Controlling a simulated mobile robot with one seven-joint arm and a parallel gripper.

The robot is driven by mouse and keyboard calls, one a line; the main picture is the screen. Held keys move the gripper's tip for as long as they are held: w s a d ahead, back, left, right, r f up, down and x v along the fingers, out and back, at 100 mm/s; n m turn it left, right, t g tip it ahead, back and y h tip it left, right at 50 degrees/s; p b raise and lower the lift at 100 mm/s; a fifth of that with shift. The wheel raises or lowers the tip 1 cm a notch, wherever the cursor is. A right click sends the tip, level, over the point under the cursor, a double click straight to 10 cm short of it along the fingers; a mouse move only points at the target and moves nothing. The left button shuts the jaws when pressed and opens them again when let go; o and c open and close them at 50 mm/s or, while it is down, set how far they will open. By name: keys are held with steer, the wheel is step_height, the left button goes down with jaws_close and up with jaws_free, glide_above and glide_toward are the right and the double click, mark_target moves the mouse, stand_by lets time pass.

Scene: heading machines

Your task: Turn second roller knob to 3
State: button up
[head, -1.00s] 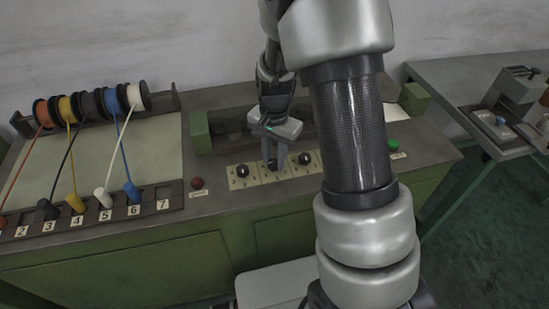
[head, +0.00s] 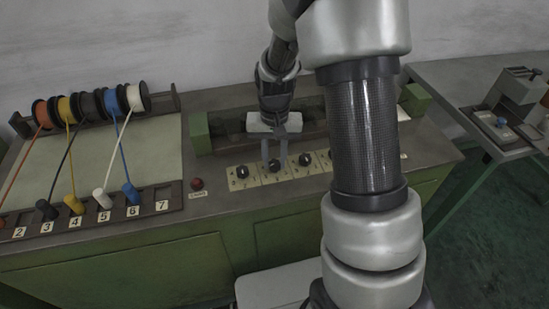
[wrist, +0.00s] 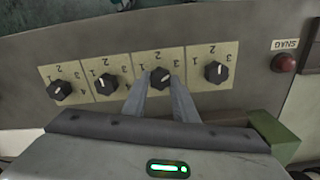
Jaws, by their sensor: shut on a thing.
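A row of black roller knobs on cream numbered plates runs along the green machine's front ledge. The second roller knob (head: 275,165) is second from the left in the head view; it also shows in the wrist view (wrist: 160,76), second from the right. My gripper (head: 274,168) points down at it, with one finger on each side of the knob. In the wrist view my gripper (wrist: 161,82) is shut on this knob. Digits 1, 2 and 3 show around it; I cannot tell surely which one its mark faces.
The first knob (head: 242,171) and the third knob (head: 305,158) stand close on either side. A red snag button (head: 197,183) is left of the knobs. Wire spools (head: 100,103) and numbered slots lie further left. A side table (head: 450,85) stands at the right.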

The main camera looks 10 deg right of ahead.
mark_target(274, 163)
stand_by(0.3)
steer(key=o, duration=1)
steer(key=shift+o, duration=0.2)
step_height(274, 163, up, 18)
steer(key=p, duration=0.2)
steer(key=shift+f, duration=0.25)
steer(key=s+r+n+t+p, duration=0.3)
steer(key=s+r+t+p, duration=0.2)
steer(key=s+r, duration=1.3)
steer(key=s+p, duration=0.1)
steer(key=p, duration=0.2)
steer(key=shift+t+p, duration=0.3)
